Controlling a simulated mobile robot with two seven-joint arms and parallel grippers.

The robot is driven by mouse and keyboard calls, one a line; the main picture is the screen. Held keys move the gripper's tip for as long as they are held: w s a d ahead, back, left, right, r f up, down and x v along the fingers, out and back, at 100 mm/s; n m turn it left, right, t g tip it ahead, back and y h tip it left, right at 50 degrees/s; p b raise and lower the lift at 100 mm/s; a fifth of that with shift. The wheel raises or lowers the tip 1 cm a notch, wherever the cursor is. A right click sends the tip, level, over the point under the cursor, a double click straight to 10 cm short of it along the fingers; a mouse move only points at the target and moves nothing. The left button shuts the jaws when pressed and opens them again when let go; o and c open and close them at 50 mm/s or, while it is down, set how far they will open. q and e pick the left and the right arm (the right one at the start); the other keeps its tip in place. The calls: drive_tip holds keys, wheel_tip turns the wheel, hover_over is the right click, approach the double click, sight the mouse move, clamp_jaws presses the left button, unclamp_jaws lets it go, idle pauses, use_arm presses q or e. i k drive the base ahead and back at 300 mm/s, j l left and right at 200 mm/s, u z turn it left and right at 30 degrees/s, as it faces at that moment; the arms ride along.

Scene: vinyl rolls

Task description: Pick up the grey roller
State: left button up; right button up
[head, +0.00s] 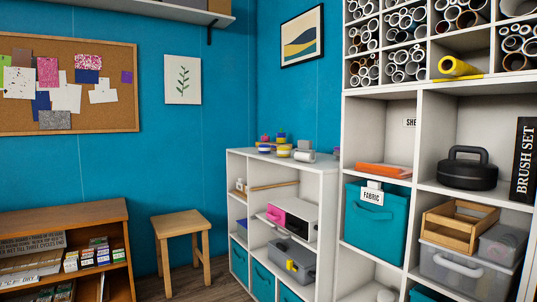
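A small pale grey rounded object (304,156) sits on top of the low white cube shelf (330,185), near its right end. It may be the grey roller, but it is too small to tell for sure. Small yellow, purple and blue jars (284,150) stand just to its left. Neither of my grippers is in view.
A wooden stool (180,225) stands left of the low shelf, beside a wooden bookcase (100,212). A tall white shelf (412,94) at right holds several vinyl rolls, a yellow roll (455,67), a black pot (467,172) and bins. Little floor shows.

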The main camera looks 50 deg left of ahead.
sight(304, 145)
drive_tip(key=u, duration=1.25)
